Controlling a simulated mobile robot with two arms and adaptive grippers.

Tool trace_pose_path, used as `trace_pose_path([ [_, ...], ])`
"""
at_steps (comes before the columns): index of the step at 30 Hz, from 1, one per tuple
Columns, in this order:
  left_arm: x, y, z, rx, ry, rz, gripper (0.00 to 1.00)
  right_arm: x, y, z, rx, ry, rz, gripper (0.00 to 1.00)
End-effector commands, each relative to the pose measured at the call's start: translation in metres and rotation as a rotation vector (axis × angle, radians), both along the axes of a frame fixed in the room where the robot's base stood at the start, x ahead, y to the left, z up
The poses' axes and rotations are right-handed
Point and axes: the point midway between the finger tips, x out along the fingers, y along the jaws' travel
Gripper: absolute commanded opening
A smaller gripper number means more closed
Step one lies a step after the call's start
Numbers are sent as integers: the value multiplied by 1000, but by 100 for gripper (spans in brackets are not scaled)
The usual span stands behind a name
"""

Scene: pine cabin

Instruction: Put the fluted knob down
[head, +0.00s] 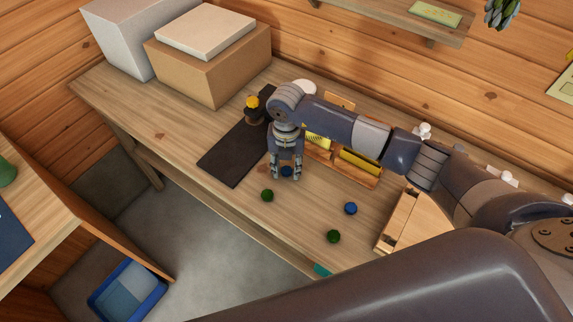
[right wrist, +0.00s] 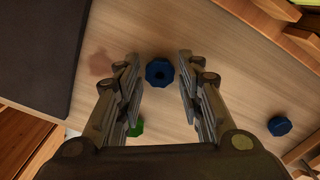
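A blue fluted knob (head: 287,171) is on the wooden workbench (head: 225,219), just right of a dark mat. My right gripper (head: 285,176) points down over it with its fingers on either side. In the right wrist view the blue knob (right wrist: 160,72) shows between the open fingertips, with a gap on both sides. A second blue knob (head: 350,208) and two green knobs, one nearer the mat (head: 267,195) and one further right (head: 333,236), lie apart on the bench. My left gripper is not in view.
The dark mat (head: 232,152) lies to the left, with a yellow-topped item (head: 252,106) at its far end. A wooden holder with yellow pieces (head: 358,166) and a divided wooden box (head: 412,222) stand to the right. Boxes (head: 208,65) fill the back left. The bench's front edge is close.

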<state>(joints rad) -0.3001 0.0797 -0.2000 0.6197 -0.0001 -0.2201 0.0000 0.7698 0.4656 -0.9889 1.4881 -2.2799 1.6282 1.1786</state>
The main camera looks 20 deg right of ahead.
Motion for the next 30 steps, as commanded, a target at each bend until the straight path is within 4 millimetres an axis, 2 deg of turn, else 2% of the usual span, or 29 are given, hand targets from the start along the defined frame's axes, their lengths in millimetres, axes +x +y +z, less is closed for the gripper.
trace_pose_path([
  [9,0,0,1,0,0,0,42,0,0,1,0,0,-1,44],
  [12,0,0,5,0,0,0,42,0,0,6,0,0,-1,44],
  [14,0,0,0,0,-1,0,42,1,0,9,0,-2,0,44],
  [17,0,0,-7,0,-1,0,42,2,0,26,1,-6,0,44],
  [24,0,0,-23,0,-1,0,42,1,0,78,0,-7,0,44],
  [30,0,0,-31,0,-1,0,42,1,0,111,0,-2,-1,44],
])
